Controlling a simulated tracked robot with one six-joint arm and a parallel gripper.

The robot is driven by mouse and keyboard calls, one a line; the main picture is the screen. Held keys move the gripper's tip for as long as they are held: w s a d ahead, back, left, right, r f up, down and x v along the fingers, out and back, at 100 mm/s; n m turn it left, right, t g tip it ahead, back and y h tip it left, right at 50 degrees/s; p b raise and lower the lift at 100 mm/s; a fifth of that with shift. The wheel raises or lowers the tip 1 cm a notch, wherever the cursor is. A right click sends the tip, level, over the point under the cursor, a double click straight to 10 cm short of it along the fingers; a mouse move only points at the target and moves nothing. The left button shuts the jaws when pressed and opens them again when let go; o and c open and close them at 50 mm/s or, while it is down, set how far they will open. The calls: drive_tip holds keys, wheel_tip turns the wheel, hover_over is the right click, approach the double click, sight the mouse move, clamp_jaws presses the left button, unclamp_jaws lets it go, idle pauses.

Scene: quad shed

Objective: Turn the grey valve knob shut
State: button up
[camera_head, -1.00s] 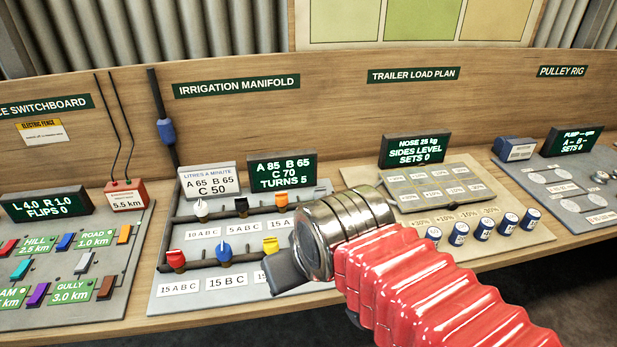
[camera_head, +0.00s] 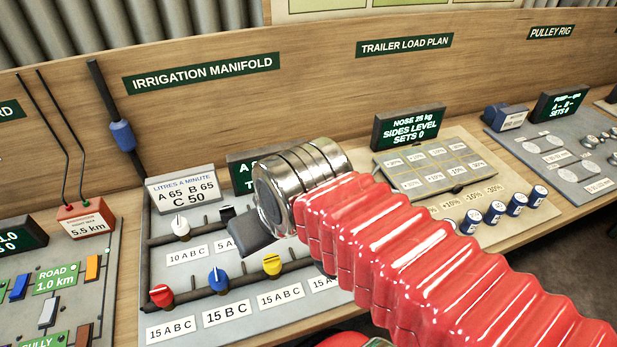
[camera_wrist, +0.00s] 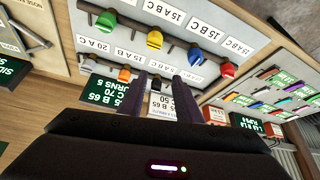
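The irrigation manifold board (camera_head: 190,322) carries coloured valve knobs on dark pipes. In the head view a white knob (camera_head: 180,226), a dark knob (camera_head: 227,212), a red knob (camera_head: 162,295), a blue knob (camera_head: 218,280) and a yellow knob (camera_head: 272,263) show. My gripper (camera_head: 252,236) is above the board, near the dark knob.
The manifold display (camera_head: 243,172) is partly hidden behind my gripper. A target card (camera_head: 182,188) reads A 65, B 65, C 50. The switchboard (camera_head: 98,265) with a red box (camera_head: 86,219) lies left. The trailer panel (camera_head: 430,172) with blue-white cylinders (camera_head: 494,212) lies right.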

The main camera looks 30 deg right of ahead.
drive_tip(key=shift+w, duration=0.15)
drive_tip(key=o, duration=0.5)
drive_tip(key=shift+w+d+r, duration=0.2)
drive_tip(key=shift+w+d, duration=0.05)
drive_tip(key=shift+w, duration=0.05)
drive_tip(key=shift+c, duration=0.2)
drive_tip(key=w+d+n+g, duration=0.1)
drive_tip(key=w+d, duration=0.2)
drive_tip(key=w+d+r+n+g, duration=0.1)
drive_tip(key=w+d, duration=0.2)
drive_tip(key=w+d+r+n, duration=0.1)
drive_tip(key=w+d, duration=0.2)
drive_tip(key=shift+w+r+g+h, duration=0.1)
drive_tip(key=shift+r+g+h, duration=0.2)
drive_tip(key=shift+g, duration=0.1)
drive_tip(key=w+d+f+n+g, duration=0.1)
drive_tip(key=w+d, duration=0.1)
drive_tip(key=d, duration=0.2)
drive_tip(key=w+d+f+n+g, duration=0.1)
drive_tip(key=w+d, duration=0.1)
drive_tip(key=d, duration=0.3)
drive_tip(key=w+d+f+n, duration=0.1)
drive_tip(key=w+d, duration=0.2)
drive_tip(key=d, duration=0.1)
drive_tip(key=shift+w+d+f+g, duration=0.1)
drive_tip(key=shift+d+f+g, duration=0.1)
drive_tip(key=shift+f+g, duration=0.2)
wheel_tip(320, 180, down, 14)
drive_tip(key=shift+r, duration=0.15)
drive_tip(key=shift+c, duration=0.2)
